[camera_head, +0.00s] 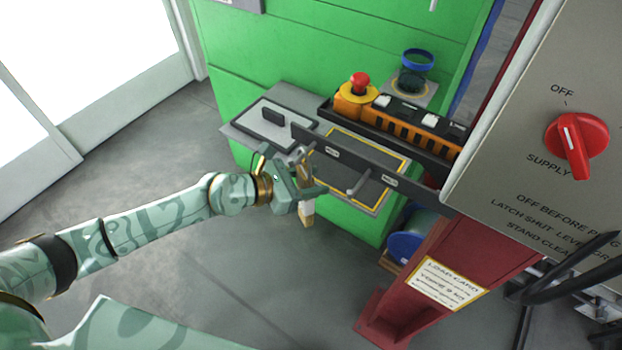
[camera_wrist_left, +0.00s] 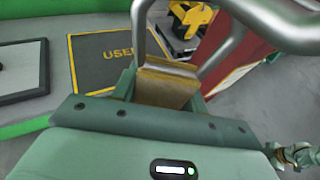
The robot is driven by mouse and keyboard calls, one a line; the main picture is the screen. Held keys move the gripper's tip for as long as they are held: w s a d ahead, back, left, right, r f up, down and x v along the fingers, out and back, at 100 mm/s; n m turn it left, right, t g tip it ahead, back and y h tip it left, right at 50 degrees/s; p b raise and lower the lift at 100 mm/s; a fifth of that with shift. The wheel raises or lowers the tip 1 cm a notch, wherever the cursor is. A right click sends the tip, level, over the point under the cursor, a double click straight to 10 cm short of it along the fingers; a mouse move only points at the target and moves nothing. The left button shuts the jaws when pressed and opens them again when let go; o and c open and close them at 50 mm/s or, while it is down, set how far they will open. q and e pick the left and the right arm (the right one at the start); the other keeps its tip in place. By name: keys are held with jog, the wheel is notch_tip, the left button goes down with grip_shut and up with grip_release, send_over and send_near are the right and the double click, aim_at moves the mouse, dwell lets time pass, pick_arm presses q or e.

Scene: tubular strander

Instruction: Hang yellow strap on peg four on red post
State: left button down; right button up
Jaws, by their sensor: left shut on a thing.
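My left gripper (camera_head: 306,192) is shut on the yellow strap (camera_head: 307,213), whose tan-yellow lower end hangs below the jaws. In the left wrist view the strap (camera_wrist_left: 166,86) shows as a flat tan band between the jaws. A dark bar (camera_head: 360,168) carries grey pegs and small labels; one peg (camera_head: 358,184) sticks out right of the gripper. I cannot tell whether the strap touches a peg. The red post (camera_head: 468,258) stands at the right with a load card on it.
A grey shelf with yellow-edged mat (camera_head: 402,165) lies behind the bar. An emergency stop (camera_head: 359,84) and an orange-black box (camera_head: 410,120) stand beyond. A grey switch panel (camera_head: 530,120) blocks the right. The floor at left is clear.

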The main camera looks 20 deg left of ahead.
pick_arm(q)
jog(key=c, duration=0.7)
grip_release()
jog(key=b+v, duration=0.6)
jog(key=v, duration=1)
jog(key=shift+s, duration=0.15)
jog(key=shift+r, duration=0.1)
